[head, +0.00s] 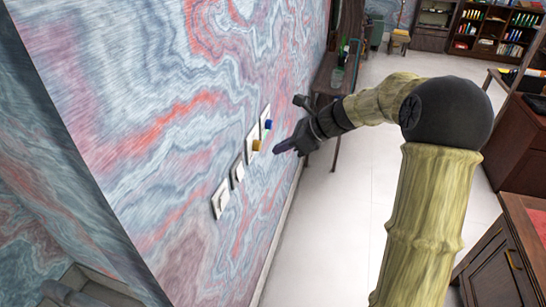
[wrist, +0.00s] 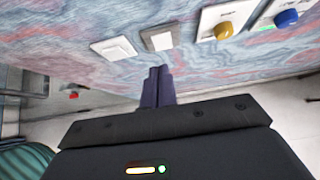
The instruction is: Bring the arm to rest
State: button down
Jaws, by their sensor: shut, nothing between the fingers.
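My gripper (head: 277,150) is at the end of my raised, bent arm, close to the marbled wall in the head view. Its dark fingers point left at the wall. In the wrist view the gripper (wrist: 158,72) shows its two fingers together with nothing between them. The fingertips appear near the wall plates; I cannot tell whether they touch the wall.
The marbled wall (head: 150,90) carries a yellow knob (head: 256,145), a blue knob (head: 268,124) and white switch plates (head: 220,199). A wooden desk (head: 495,270) stands right, shelves (head: 495,30) at the back. Pale floor (head: 345,200) is open between.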

jog(key=shift+w, duration=0.1)
jog(key=s+d+f+n+h, duration=0.2)
jog(key=s+f+n+h, duration=0.1)
jog(key=s+n, duration=0.4)
jog(key=s+d+f+n+h, duration=0.2)
jog(key=s+f+n+h, duration=0.1)
jog(key=s+n, duration=0.5)
jog(key=s+d+f+n+g+h, duration=0.1)
jog(key=s+d+f+n+h, duration=0.2)
jog(key=s+n, duration=0.4)
jog(key=shift+s+f+b, duration=0.35)
jog(key=shift+s+f, duration=0.1)
jog(key=shift+s, duration=0.75)
jog(key=shift+s+d, duration=0.1)
